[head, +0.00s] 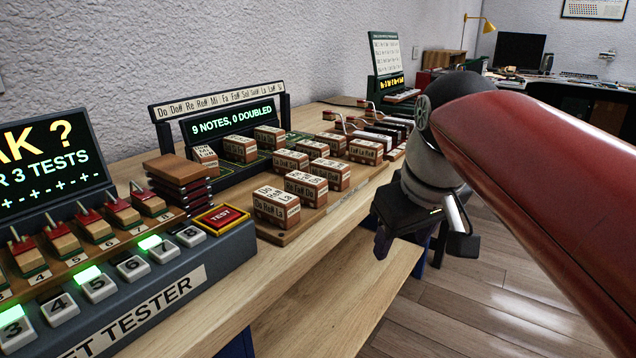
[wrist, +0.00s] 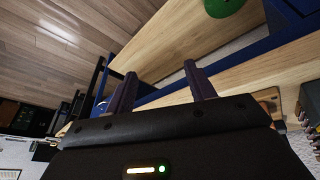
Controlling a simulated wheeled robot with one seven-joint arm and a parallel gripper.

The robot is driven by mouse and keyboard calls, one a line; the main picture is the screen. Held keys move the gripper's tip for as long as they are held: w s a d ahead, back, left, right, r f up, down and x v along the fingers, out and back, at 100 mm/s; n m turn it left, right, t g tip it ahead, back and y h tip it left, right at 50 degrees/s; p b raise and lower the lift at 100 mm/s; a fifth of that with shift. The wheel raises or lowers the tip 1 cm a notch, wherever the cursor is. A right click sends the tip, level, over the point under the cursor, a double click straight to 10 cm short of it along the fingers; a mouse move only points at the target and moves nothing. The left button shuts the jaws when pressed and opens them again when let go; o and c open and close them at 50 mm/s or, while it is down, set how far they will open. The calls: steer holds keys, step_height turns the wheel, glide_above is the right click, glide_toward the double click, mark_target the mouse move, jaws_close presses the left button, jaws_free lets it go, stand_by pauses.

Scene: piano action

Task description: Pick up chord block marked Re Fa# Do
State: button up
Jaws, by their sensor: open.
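Several wooden chord blocks with white lettered tops stand on a wooden board (head: 290,236) on the bench. The nearest block (head: 275,208) seems to read Do, Re or Re#, La. Other blocks stand behind it, such as a front-row block (head: 305,188) and a back-row block (head: 239,148). The labels are too small to tell which one is marked Re Fa# Do. My gripper (head: 410,242) hangs to the right of the board, past the bench edge, and is apart from every block. In the wrist view its two dark fingers (wrist: 161,88) are spread with nothing between them.
A display rack (head: 220,107) reading "9 NOTES, 0 DOUBLED" stands behind the blocks. The tester (head: 170,290) with its red TEST button (head: 221,217) is at the left. A small keyboard unit (head: 385,60) stands at the far end. The floor to the right is clear.

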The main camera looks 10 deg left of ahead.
mark_target(311, 179)
steer(key=w+a+r+n+g+y+p, duration=0.2)
steer(key=w+a+r+n, duration=0.4)
steer(key=a+r, duration=0.5)
steer(key=shift+n+g, duration=0.3)
steer(key=x, duration=0.3)
steer(key=a+b+x, duration=0.1)
steer(key=x, duration=0.5)
steer(key=shift+w+a+r+b, duration=0.25)
steer(key=shift+b, duration=0.1)
steer(key=c, duration=1.1)
steer(key=shift+o, duration=0.2)
steer(key=shift+r, duration=0.2)
